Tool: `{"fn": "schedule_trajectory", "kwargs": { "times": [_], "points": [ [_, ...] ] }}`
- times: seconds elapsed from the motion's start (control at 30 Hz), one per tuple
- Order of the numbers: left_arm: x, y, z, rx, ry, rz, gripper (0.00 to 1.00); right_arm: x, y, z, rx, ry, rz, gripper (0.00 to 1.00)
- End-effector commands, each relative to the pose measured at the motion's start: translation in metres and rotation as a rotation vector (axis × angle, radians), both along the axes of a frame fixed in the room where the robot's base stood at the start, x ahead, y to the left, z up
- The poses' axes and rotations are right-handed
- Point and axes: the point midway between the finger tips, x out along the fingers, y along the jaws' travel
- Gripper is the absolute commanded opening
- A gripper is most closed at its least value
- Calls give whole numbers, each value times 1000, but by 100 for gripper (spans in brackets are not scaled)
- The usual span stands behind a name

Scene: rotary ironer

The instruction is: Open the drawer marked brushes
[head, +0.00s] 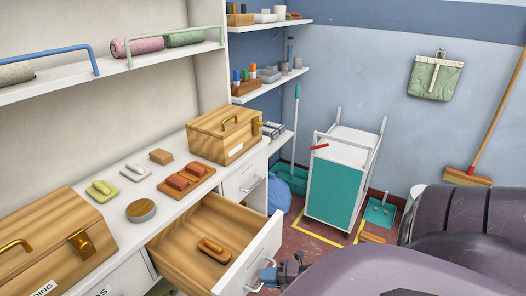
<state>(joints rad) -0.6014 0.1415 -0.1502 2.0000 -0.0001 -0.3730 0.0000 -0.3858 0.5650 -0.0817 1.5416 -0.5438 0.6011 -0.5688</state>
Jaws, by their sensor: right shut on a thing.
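A drawer (266,239) under the white counter stands pulled well out, with its wooden inside showing. A brown wooden brush-like piece (212,249) lies on its floor. Any marking on the drawer's front is not readable from here. My right gripper (268,275) is at the outer side of the drawer front, low down, shut on the drawer's handle. My own arm covers the lower right of the view. My left gripper is not in view.
A closed drawer (241,183) lies farther back. Wooden boxes (226,134), a tray of reddish blocks (186,182) and a round tin (141,210) stand on the counter. A white and teal cart (334,190) stands beyond the open drawer, with some red floor between.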

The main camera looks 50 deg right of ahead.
Motion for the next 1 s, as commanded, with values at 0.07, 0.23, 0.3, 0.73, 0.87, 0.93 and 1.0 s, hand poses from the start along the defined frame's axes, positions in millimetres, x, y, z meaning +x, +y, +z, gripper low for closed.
{"fn": "schedule_trajectory", "kwargs": {
  "times": [0.07,0.23,0.3,0.73,0.87,0.93,1.0],
  "points": [
    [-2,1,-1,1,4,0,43,0,0,0,-1,0,0,0],
    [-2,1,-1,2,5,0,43,0,0,0,-1,0,0,0],
    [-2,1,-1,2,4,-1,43,0,0,0,-1,0,0,19],
    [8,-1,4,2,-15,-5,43,-1,-1,0,0,0,0,37],
    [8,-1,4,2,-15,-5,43,-10,-6,2,-2,0,-1,37],
    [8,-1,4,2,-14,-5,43,-19,-10,3,-2,3,-2,37],
    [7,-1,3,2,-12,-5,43,-30,-15,5,-2,3,-1,37]
  ]
}}
